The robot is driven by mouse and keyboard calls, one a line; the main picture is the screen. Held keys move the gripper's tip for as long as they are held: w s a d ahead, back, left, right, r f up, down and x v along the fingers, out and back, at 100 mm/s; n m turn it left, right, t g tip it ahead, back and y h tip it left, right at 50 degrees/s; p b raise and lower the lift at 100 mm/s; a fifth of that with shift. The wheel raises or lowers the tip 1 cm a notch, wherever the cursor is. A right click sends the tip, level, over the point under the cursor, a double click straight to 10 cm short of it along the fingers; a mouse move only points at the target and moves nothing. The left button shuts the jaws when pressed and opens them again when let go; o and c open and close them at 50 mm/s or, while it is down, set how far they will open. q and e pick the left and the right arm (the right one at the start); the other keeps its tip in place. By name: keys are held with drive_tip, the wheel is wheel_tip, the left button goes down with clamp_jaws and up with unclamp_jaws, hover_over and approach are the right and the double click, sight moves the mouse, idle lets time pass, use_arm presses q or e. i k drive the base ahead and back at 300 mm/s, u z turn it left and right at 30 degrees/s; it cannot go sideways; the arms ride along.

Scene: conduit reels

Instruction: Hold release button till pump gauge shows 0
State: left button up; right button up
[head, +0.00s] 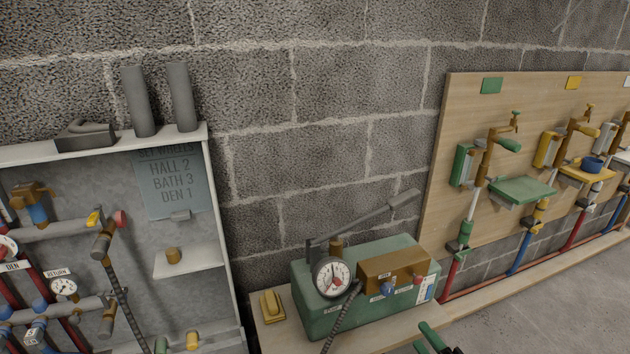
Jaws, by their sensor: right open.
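The green pump (365,310) sits on a pale bench below the block wall. Its round white gauge (332,277) faces me; the needle points roughly upward, but the scale is too small to read. A brown block (392,268) on the pump carries a blue knob (388,288) and a small red button (418,280). The small labels beside them are not legible, so I cannot tell which is the release button. My right gripper (428,338) shows at the bottom edge, in front of the pump, open and apart from the buttons. My left gripper is not in view.
A grey lever (375,215) slants up behind the pump. A dark hose (340,318) runs down from its front. A yellow block (272,305) lies left of it. A pipe cabinet (222,240) stands left; a wooden board (455,130) with valves stands right.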

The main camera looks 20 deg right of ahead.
sight(417, 281)
drive_tip(key=k, duration=1)
